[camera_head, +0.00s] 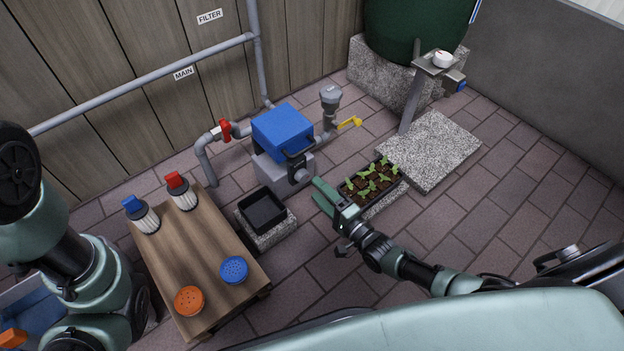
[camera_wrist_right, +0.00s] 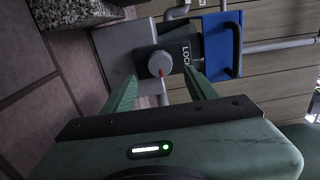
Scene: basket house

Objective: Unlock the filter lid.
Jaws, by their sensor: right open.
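The filter is a grey box with a blue lid (camera_head: 283,131), standing by the fence. Its front has a black panel and a round grey knob (camera_head: 300,175). In the right wrist view the knob (camera_wrist_right: 160,64) has a red mark at its lower edge, beside a dark panel lettered "LOCK" (camera_wrist_right: 187,55). The blue lid (camera_wrist_right: 223,45) shows at the right there. My right gripper (camera_head: 320,195) is open and empty, in front of the knob and apart from it, with the knob between its fingers in the wrist view. My left arm is at the left; its gripper is out of view.
A wooden table (camera_head: 205,255) holds two filter cartridges, an orange disc (camera_head: 189,300) and a blue disc (camera_head: 234,269). A black tray (camera_head: 262,210) on a stone block and a seedling tray (camera_head: 368,184) flank the gripper. A red-handled valve (camera_head: 225,130) and a yellow-handled tap (camera_head: 350,122) flank the filter.

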